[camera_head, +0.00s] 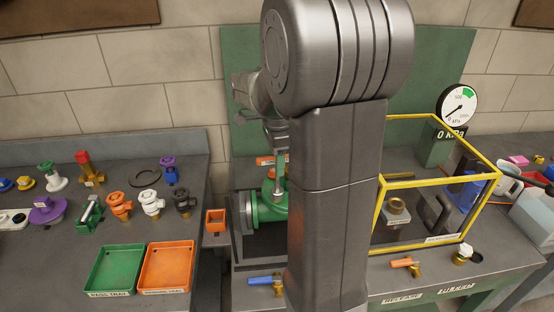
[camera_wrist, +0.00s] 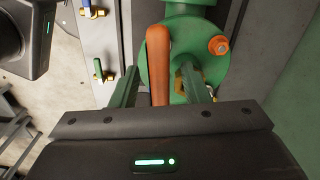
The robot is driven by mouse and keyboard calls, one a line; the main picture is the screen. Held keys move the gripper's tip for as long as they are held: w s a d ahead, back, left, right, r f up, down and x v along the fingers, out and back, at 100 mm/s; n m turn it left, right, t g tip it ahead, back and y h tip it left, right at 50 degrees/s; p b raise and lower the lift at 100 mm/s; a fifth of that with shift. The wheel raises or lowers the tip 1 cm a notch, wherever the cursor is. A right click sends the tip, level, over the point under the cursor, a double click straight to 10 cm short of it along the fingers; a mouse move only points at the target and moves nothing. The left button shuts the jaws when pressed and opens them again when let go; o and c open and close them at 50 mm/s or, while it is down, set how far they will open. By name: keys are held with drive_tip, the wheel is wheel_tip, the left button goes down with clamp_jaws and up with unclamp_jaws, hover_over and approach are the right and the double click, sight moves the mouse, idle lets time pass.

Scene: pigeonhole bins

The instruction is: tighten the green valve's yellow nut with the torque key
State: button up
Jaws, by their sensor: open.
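The green valve (camera_head: 265,207) is clamped at the middle of the bench, partly hidden behind my arm. In the wrist view its round green flange (camera_wrist: 218,72) carries an orange nut (camera_wrist: 218,45). An orange handle (camera_wrist: 158,60) lies over the flange, between my fingers. My gripper (camera_wrist: 159,78) is open above the valve, one finger on each side of the handle; I cannot tell whether either touches it. A small brass-yellow part (camera_wrist: 181,84) shows beside the right finger, mostly hidden; I cannot tell if it is the yellow nut. I cannot surely identify the torque key.
A yellow-framed clear box (camera_head: 438,183) stands right of my arm, with a pressure gauge (camera_head: 458,108) behind it. Green (camera_head: 112,268) and orange (camera_head: 167,268) trays lie at left, below several valves and fittings. A blue-handled valve (camera_head: 264,280) sits at the front edge.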

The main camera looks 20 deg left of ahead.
drive_tip(key=shift+f+b, duration=0.65)
drive_tip(key=shift+f, duration=0.5)
clamp_jaws()
drive_tip(key=m+p, duration=0.1)
drive_tip(key=m, duration=0.3)
drive_tip(key=m+p, duration=0.1)
drive_tip(key=m, duration=0.4)
drive_tip(key=shift+n, duration=0.3)
drive_tip(key=shift+r, duration=0.1)
